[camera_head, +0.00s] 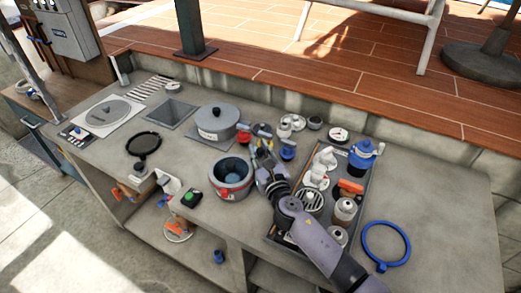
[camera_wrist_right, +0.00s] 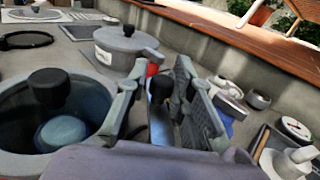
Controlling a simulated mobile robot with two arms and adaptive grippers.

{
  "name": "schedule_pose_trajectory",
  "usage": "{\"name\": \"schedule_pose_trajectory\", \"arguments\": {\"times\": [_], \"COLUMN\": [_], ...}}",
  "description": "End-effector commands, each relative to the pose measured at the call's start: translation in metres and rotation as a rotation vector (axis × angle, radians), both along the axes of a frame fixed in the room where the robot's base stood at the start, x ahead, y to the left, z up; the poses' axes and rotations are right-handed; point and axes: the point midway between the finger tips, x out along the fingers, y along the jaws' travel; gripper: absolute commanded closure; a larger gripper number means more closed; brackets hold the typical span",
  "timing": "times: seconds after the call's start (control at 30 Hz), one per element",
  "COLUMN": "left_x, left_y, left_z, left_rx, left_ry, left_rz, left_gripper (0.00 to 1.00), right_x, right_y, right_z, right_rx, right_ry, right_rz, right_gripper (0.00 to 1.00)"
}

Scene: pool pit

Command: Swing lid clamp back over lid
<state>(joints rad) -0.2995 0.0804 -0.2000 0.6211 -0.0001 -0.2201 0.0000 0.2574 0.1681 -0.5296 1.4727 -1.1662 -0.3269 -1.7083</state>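An open-topped round grey pot with a red band (camera_head: 232,192) stands on the counter in the head view, with a blue round piece inside. In the right wrist view the pot (camera_wrist_right: 20,160) is at the left, with a black knob (camera_wrist_right: 50,88) in front of its opening. My right gripper (camera_head: 262,148) is just right of the pot's rim. In the right wrist view its fingers (camera_wrist_right: 163,95) are apart, with a black knob on a blue-grey stem between them; contact cannot be told. I cannot tell for certain which part is the lid clamp. My left gripper is not in view.
A grey lidded pot (camera_head: 215,121) stands behind the open one. A dark tray (camera_head: 270,240) with several bottles and fittings is at the right, beside a blue ring (camera_head: 385,246).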

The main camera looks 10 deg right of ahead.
Motion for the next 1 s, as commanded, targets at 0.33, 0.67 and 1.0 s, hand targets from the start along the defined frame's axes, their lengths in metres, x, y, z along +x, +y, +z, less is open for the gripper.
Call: {"name": "schedule_pose_trajectory", "arguments": {"times": [0.33,0.67,1.0], "left_x": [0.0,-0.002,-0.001], "left_y": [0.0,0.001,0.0], "left_z": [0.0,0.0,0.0], "left_rx": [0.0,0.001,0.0], "left_ry": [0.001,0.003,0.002], "left_rz": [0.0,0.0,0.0], "left_gripper": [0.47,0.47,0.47], "right_x": [0.001,-0.018,-0.088], "right_y": [-0.001,-0.006,-0.017], "right_z": [0.0,-0.001,-0.001], "right_rx": [-0.002,-0.002,-0.002], "right_ry": [-0.001,0.0,0.002], "right_rz": [-0.003,-0.005,-0.002], "right_gripper": [0.63,0.63,0.63]}}
